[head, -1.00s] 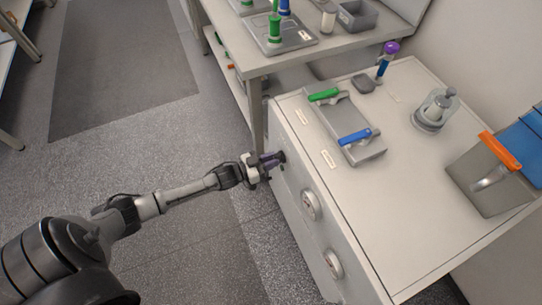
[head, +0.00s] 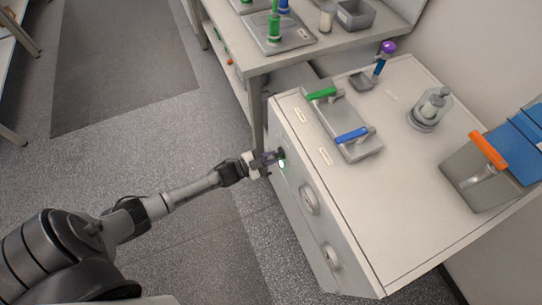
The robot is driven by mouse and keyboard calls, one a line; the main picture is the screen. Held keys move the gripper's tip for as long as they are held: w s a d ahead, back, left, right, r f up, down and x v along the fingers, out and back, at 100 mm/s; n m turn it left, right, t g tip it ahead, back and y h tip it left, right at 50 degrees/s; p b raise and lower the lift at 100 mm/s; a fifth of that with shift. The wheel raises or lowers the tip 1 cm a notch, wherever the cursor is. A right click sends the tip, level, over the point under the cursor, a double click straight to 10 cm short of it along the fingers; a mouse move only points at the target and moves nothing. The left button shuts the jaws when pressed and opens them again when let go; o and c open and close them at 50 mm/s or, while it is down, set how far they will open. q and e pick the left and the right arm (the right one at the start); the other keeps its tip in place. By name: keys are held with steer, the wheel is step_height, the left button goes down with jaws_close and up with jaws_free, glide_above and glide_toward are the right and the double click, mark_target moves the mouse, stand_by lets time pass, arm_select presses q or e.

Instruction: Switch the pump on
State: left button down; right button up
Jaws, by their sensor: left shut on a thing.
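The front face of a pale cabinet (head: 318,245) carries a row of controls. My left gripper (head: 276,157) is at the upper end of this row, its fingers against the panel and shut on the pump switch, which they mostly hide. A small green light (head: 282,164) glows on the panel right beside the fingertips. Two round dials, an upper one (head: 310,199) and a lower one (head: 331,257), sit further along the same face, apart from the gripper. My right gripper is not in view.
The cabinet top holds a grey block with a green handle (head: 321,94) and a blue handle (head: 352,135), a clear vessel (head: 430,108) and a grey bin with an orange bar (head: 488,150). A bench (head: 345,42) stands behind. The floor to the left is open.

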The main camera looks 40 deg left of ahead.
arm_select(q)
steer(key=shift+r, duration=0.1)
stand_by(0.3)
steer(key=c, duration=1)
jaws_free()
steer(key=shift+c, duration=0.2)
steer(key=shift+s, duration=0.1)
steer(key=p+v, duration=0.3)
steer(key=v, duration=1)
steer(key=shift+s, duration=0.35)
steer(key=shift+a, duration=0.1)
